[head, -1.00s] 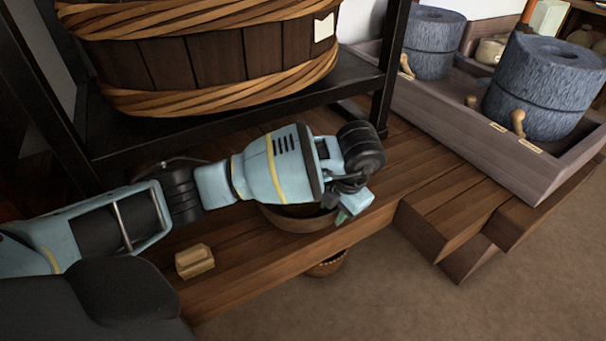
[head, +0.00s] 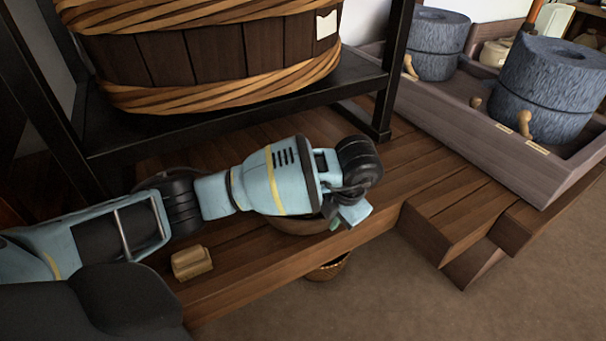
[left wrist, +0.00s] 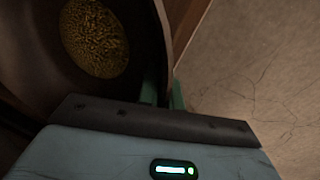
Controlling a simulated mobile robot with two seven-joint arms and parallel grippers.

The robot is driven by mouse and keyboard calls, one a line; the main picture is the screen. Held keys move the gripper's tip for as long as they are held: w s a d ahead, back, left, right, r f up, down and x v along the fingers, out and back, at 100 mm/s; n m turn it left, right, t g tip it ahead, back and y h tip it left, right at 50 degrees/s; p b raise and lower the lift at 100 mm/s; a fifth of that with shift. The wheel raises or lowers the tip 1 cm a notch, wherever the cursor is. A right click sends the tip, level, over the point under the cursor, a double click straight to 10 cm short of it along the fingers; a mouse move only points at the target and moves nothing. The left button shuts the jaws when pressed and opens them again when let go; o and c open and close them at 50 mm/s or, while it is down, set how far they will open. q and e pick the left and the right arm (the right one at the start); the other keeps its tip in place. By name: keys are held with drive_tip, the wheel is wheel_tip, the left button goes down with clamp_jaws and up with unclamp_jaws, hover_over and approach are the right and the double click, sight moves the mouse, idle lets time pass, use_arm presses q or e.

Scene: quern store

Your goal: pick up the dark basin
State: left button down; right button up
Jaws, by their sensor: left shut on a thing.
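The dark basin (head: 296,226) sits on the wooden plank platform, mostly hidden under my left arm in the head view. In the left wrist view the basin (left wrist: 143,22) fills the upper left, with a round patch of yellowish grain-like stuff inside it. My left gripper (head: 340,222) is at the basin's right rim. In the wrist view its green fingers (left wrist: 166,92) are shut on the rim, one on each side. I cannot tell whether the basin is clear of the planks. My right gripper is not in view.
A small wooden block (head: 192,263) lies on the platform (head: 400,190) left of the basin. A basket (head: 328,269) stands below the front edge. A large rope-bound tub (head: 215,55) sits on a black rack (head: 384,75) behind. Stone querns (head: 545,85) stand in a tray at right.

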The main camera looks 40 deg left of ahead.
use_arm(q)
drive_tip(key=shift+r, duration=0.15)
